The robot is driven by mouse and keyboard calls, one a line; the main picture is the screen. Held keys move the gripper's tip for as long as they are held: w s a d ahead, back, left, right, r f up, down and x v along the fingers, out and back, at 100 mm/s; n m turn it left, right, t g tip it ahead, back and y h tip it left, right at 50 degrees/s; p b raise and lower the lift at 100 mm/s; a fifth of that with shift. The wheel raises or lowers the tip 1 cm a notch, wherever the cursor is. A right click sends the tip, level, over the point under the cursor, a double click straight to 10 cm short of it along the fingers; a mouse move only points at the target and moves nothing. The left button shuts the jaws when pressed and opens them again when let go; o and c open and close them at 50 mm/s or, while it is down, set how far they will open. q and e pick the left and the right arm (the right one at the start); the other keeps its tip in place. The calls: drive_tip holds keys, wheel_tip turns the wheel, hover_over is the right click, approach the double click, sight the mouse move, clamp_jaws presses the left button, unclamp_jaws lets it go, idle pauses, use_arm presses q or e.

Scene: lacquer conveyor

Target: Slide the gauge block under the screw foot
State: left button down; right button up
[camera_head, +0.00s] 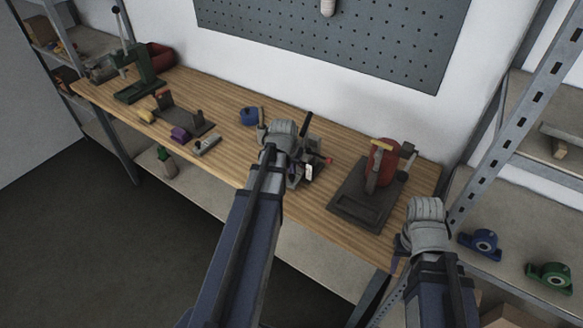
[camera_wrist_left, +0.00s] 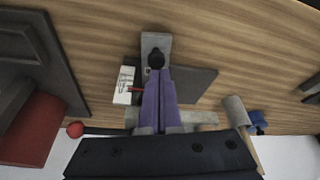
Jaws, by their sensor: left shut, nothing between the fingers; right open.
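My left gripper (camera_head: 281,140) is over a small grey fixture (camera_head: 308,160) on the wooden bench and partly hides it. In the left wrist view its two purple fingers (camera_wrist_left: 158,78) lie together, shut and empty. Their tips appear close to a black rounded part (camera_wrist_left: 156,58), perhaps the screw foot, by a light grey block (camera_wrist_left: 150,42), perhaps the gauge block. I cannot tell whether they touch. A white scale with a red pointer (camera_wrist_left: 125,85) stands beside them. My right gripper (camera_head: 425,222) is open by the bench's right front corner, its fingers mostly hidden.
A dark plate (camera_head: 345,211) with a red device (camera_head: 382,162) stands right of the fixture. A blue roll (camera_head: 249,116), a purple block (camera_head: 180,134) and a green press (camera_head: 140,80) are to the left. Bare bench (camera_head: 225,165) lies left of my left arm.

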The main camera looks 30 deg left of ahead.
use_arm(q)
drive_tip(key=p+v, duration=0.8)
drive_tip(key=v, duration=0.1)
drive_tip(key=shift+r, duration=0.25)
drive_tip(key=s+d+f+m+g+b, duration=0.1)
drive_tip(key=s+d, duration=0.3)
drive_tip(key=d, duration=0.5)
drive_tip(key=s+d+f+m+g+b, duration=0.1)
drive_tip(key=s+d+f+m, duration=0.1)
drive_tip(key=d, duration=0.7)
drive_tip(key=s+d+f+m+g+b, duration=0.1)
drive_tip(key=s+d+m+g, duration=0.1)
drive_tip(key=s+d, duration=0.5)
drive_tip(key=shift+d+f+m+y, duration=0.35)
drive_tip(key=shift+d+m, duration=0.25)
drive_tip(key=shift+d, duration=0.55)
drive_tip(key=c, duration=1.6)
unclamp_jaws()
drive_tip(key=shift+s, duration=0.1)
